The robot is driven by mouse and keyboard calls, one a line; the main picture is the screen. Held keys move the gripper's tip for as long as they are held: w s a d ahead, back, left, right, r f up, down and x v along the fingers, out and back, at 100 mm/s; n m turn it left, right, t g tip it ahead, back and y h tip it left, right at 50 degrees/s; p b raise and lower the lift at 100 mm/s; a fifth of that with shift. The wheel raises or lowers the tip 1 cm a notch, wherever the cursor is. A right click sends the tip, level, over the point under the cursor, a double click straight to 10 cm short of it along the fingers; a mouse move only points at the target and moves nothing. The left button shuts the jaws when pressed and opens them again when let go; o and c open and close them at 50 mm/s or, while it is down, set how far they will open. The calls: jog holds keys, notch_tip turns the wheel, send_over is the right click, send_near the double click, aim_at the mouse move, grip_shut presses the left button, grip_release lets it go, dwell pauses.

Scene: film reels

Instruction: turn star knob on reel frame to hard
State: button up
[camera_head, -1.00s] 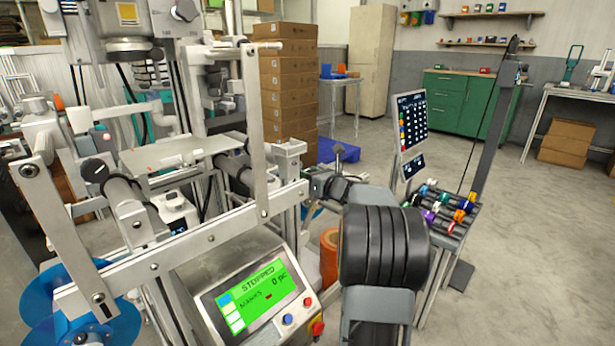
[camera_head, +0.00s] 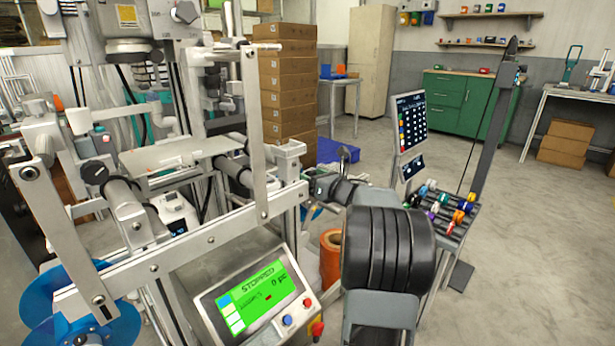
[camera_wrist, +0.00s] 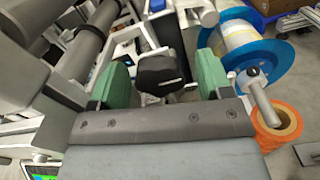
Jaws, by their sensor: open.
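The black star knob (camera_wrist: 158,72) shows in the wrist view between the two green finger pads of my gripper (camera_wrist: 163,79). The fingers are open, one on each side of the knob, with a visible gap on both sides. Whether the knob is level in depth with the pads I cannot tell. In the head view my gripper (camera_head: 322,187) is at the right end of the reel frame (camera_head: 210,238). The knob cannot be made out there, and its setting mark is not readable.
A control panel (camera_head: 255,297) reading STOPPED stands below the frame. A blue reel (camera_wrist: 243,45) and an orange roll (camera_wrist: 273,128) are at the right in the wrist view. A rack of small coloured spools (camera_head: 440,208) stands to the right. Open floor lies beyond it.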

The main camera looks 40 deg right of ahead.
jog(key=s+d+p, duration=0.2)
jog(key=s, duration=1)
jog(key=shift+r, duration=0.1)
jog(key=w+n+p, duration=0.1)
jog(key=w+p, duration=0.1)
jog(key=w, duration=0.2)
jog(key=w+a+n+p, duration=0.1)
jog(key=w+n+p, duration=0.1)
jog(key=w, duration=0.3)
jog(key=w+a+n+p, duration=0.1)
jog(key=w, duration=0.3)
jog(key=shift+w+a+p, duration=0.15)
jog(key=shift+w+p, duration=0.1)
jog(key=shift+p, duration=0.15)
